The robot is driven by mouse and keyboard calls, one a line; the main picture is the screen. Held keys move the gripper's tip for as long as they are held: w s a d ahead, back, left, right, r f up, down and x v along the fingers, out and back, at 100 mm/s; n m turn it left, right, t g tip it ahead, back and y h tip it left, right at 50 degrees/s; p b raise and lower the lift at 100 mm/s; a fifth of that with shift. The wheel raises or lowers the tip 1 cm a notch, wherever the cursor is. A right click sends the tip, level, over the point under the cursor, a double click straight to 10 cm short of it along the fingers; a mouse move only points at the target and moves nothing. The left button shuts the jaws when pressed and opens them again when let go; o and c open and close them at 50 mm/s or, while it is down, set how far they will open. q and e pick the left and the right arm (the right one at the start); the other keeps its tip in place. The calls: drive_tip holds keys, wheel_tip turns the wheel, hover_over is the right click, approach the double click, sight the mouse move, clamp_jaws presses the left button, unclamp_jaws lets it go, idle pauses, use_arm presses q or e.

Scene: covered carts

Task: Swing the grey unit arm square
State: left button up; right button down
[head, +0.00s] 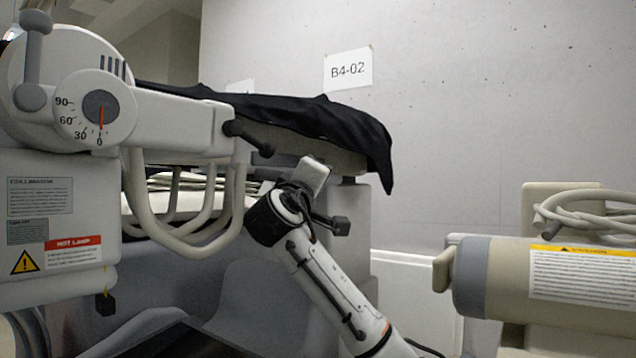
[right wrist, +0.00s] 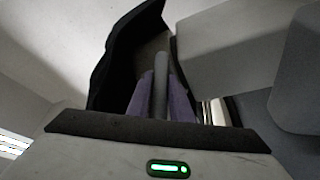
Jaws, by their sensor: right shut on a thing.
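The grey unit arm (head: 180,122) reaches right from a round head with a dial (head: 101,112) in the head view. The dial's red pointer stands at about 0. A dark handle (head: 249,138) sticks out at the arm's end. My right arm comes up from the lower right, and its pale gripper body (head: 312,175) is just below and right of that handle. In the right wrist view my right gripper (right wrist: 163,82) has its purple fingers shut around a grey rod (right wrist: 159,88). Its fingertips cannot be made out in the head view. My left gripper is not in view.
A black cover (head: 300,115) drapes over the cart behind the arm. Pale hoses (head: 190,235) loop below the arm. A beige cylinder unit (head: 500,280) with coiled hose stands at the right. A grey wall with a B4-02 sign (head: 348,69) is behind.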

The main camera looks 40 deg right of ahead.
drive_tip(key=c, duration=1.6)
unclamp_jaws()
drive_tip(key=shift+s+d+r, duration=0.25)
drive_tip(key=shift+s+d, duration=0.15)
drive_tip(key=shift+d, duration=0.05)
drive_tip(key=shift+w+a, duration=0.2)
drive_tip(key=b+v, duration=0.1)
drive_tip(key=v, duration=0.9)
drive_tip(key=shift+a+f, duration=0.1)
